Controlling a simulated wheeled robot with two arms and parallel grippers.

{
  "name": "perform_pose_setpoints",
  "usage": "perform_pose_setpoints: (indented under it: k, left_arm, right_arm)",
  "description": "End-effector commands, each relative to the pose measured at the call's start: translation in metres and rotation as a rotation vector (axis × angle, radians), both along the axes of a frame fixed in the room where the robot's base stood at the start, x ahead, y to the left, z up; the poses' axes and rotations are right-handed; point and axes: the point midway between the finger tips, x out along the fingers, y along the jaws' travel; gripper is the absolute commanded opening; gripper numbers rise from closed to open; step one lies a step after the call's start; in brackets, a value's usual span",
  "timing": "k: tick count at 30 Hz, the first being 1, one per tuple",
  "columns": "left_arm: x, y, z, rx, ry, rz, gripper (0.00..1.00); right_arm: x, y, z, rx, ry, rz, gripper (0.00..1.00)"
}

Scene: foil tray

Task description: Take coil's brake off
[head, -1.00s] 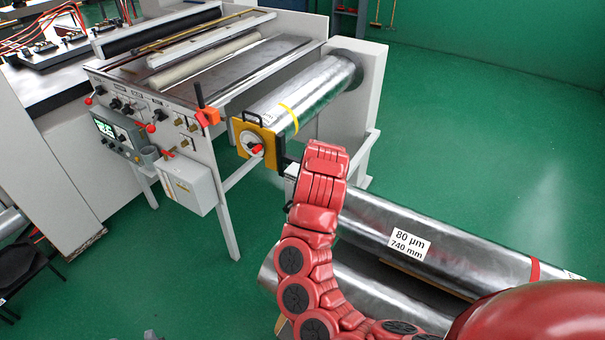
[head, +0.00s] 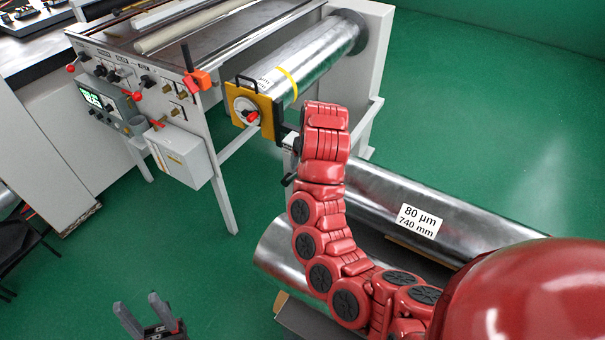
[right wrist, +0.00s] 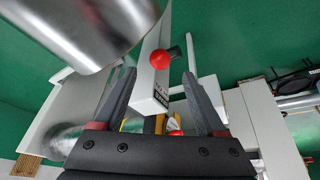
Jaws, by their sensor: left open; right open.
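The silver coil (head: 312,62), with a yellow band, sits on the machine behind a yellow end plate (head: 236,100) with a red-handled knob (head: 252,116). In the right wrist view a red ball knob (right wrist: 160,59) on a short dark lever shows against a pale beam with a small dark label (right wrist: 161,97); I cannot read it. My right gripper (right wrist: 159,75) is open, the ball just beyond its fingertips and apparently not held. In the head view my red right arm mostly hides that gripper. My left gripper (head: 136,301) is open and empty at the bottom left.
A large silver roll labelled 80 µm 740 mm (head: 440,220) and another roll (head: 280,255) lie low beneath my right arm. A grey box (head: 182,158) hangs on the machine's side, near its leg. Green floor (head: 490,120) is clear at the right.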

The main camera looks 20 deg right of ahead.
Motion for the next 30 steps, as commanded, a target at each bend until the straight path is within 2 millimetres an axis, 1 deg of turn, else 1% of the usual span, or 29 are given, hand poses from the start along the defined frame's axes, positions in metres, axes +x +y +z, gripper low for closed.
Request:
perform_pose_setpoints:
  k: [1,3,5,6,8,9,12,18,26,30]
  left_arm:
    - [0.0,0.0,-0.011,0.0,0.001,0.0,0.5]
    - [0.0,0.0,-0.017,0.0,0.0,0.0,0.5]
    - [0.0,0.0,-0.015,0.0,0.001,0.0,0.5]
    - [0.0,0.0,-0.014,0.0,0.001,0.0,0.5]
    - [0.0,0.0,-0.015,0.0,0.0,0.0,0.5]
    - [0.0,0.0,-0.01,0.0,0.001,0.0,0.5]
    - [0.0,0.0,-0.007,0.0,0.0,0.0,0.5]
    - [0.0,0.0,-0.006,0.0,0.0,0.0,0.5]
    - [0.0,0.0,-0.006,0.0,0.0,0.0,0.5]
    - [0.0,0.0,-0.006,0.0,0.0,0.0,0.5]
  right_arm:
    - [0.003,0.0,-0.013,-0.004,0.0,0.002,0.73]
    - [0.007,-0.001,-0.023,-0.003,0.0,0.0,0.73]
    - [0.012,-0.002,-0.031,-0.003,0.003,0.0,0.73]
    - [0.014,-0.001,-0.04,-0.002,0.007,0.001,0.73]
    - [0.019,-0.001,-0.051,0.001,0.007,0.0,0.73]
    - [0.021,-0.001,-0.052,0.0,0.004,0.0,0.73]
    - [0.025,-0.001,-0.062,0.0,0.006,0.001,0.73]
    - [0.029,-0.001,-0.072,0.001,0.001,-0.001,0.73]
    - [0.03,-0.001,-0.072,0.001,0.0,-0.001,0.73]
    - [0.03,-0.001,-0.072,0.001,0.0,0.0,0.48]
